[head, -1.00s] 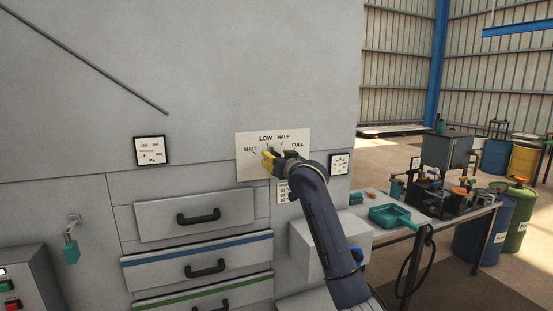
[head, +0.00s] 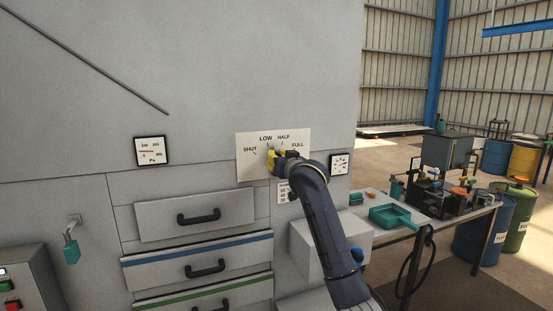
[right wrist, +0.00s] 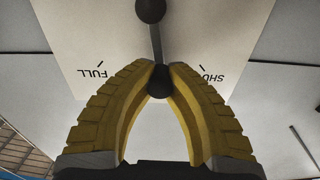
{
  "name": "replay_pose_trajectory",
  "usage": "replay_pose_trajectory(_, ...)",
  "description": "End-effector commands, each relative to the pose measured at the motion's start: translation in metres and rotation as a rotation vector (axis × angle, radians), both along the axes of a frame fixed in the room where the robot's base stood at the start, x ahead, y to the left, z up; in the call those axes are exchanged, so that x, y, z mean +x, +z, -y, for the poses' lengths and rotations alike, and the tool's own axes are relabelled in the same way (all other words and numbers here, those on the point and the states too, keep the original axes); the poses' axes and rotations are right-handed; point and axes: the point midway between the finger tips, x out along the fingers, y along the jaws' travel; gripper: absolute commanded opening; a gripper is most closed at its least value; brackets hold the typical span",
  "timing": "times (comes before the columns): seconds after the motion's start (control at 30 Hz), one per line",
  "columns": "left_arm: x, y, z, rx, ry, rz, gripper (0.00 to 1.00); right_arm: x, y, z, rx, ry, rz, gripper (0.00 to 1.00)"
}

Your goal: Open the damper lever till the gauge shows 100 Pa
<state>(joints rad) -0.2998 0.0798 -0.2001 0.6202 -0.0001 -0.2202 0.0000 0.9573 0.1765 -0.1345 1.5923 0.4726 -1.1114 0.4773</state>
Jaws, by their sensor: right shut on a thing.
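The damper panel (head: 245,168) is a pale plate on the grey wall, marked SHUT, LOW, HALF and FULL. My right gripper (head: 273,160) is in front of it, below the LOW mark, and hides most of the lever. In the right wrist view the yellow fingers (right wrist: 160,72) are shut on the dark knob of the damper lever (right wrist: 156,42), with FULL and SHUT upside down on either side. The Pa gauge (head: 151,151) hangs to the left of the panel; its reading is too small to tell. My left gripper is not in view.
A second square gauge (head: 340,164) is right of the panel. Drawers with black handles (head: 198,217) are below left. A grey box (head: 318,250) juts out under my right arm.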

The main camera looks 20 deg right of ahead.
Motion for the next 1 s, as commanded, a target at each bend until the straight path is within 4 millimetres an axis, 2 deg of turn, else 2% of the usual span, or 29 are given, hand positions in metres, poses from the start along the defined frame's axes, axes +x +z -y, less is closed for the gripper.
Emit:
replay_pose_trajectory(0.33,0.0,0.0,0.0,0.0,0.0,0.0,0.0,0.003,-0.004,0.025,0.366,-0.001,-0.034,0.0)
replay_pose_trajectory(0.73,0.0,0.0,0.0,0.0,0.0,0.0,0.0,0.003,-0.006,0.03,0.422,-0.003,-0.04,0.0)
replay_pose_trajectory(0.77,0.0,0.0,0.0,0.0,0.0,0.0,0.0,0.003,-0.006,0.029,0.422,-0.003,-0.04,0.15)
replay_pose_trajectory(1.0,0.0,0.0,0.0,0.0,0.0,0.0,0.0,0.003,-0.004,0.029,0.422,-0.001,-0.037,0.43)
